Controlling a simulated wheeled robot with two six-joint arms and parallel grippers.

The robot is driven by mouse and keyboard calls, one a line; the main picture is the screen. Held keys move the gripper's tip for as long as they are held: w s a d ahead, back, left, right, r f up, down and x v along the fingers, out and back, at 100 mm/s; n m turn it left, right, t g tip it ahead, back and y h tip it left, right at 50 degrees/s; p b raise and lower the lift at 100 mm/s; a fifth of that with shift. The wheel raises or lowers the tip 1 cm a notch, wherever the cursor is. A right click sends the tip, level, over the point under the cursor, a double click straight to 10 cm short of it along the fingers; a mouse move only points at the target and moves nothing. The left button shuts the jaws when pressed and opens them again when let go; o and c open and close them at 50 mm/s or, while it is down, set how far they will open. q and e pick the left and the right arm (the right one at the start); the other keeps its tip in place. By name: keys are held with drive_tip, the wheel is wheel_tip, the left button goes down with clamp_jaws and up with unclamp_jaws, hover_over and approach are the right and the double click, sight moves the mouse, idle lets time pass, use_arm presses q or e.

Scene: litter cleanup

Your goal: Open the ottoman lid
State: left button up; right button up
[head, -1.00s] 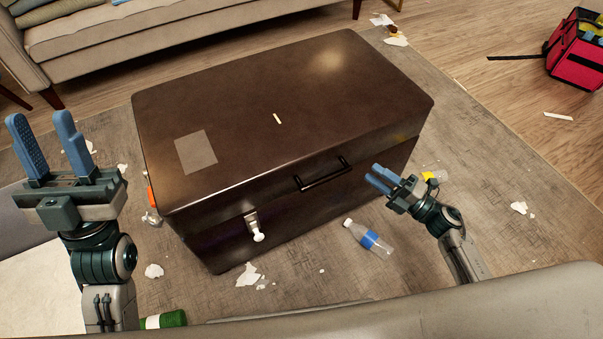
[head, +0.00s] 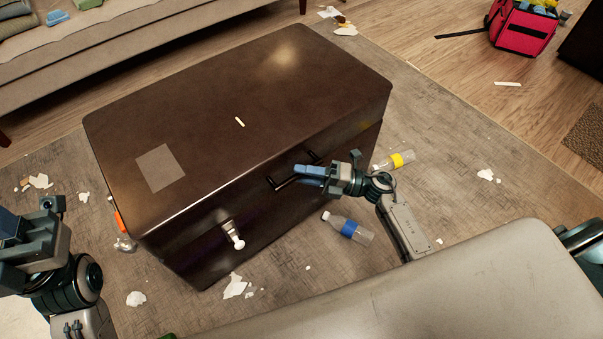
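The ottoman (head: 240,150) is a large dark brown box in the middle of the head view. Its lid (head: 230,90) is down, with a grey square patch and a small pale strip on top. A dark bar handle (head: 285,182) is on its front face. My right gripper (head: 302,172) is at the handle, its blue fingers overlapping the handle's middle in the picture. I cannot tell whether the fingers are closed around it. My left gripper (head: 15,225) is at the left edge, partly cut off, away from the ottoman; its fingertips do not show clearly.
A blue-labelled bottle (head: 348,228) and a yellow-labelled bottle (head: 394,161) lie on the grey rug (head: 480,215) right of the ottoman. White paper scraps (head: 235,287) lie near its front. A sofa (head: 130,40) stands behind. A red bag (head: 522,27) is at the top right.

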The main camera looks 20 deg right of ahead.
drive_tip(key=shift+w+a+r, duration=0.1)
drive_tip(key=shift+w+a, duration=0.05)
drive_tip(key=shift+a, duration=0.25)
clamp_jaws()
drive_tip(key=shift+r, duration=0.15)
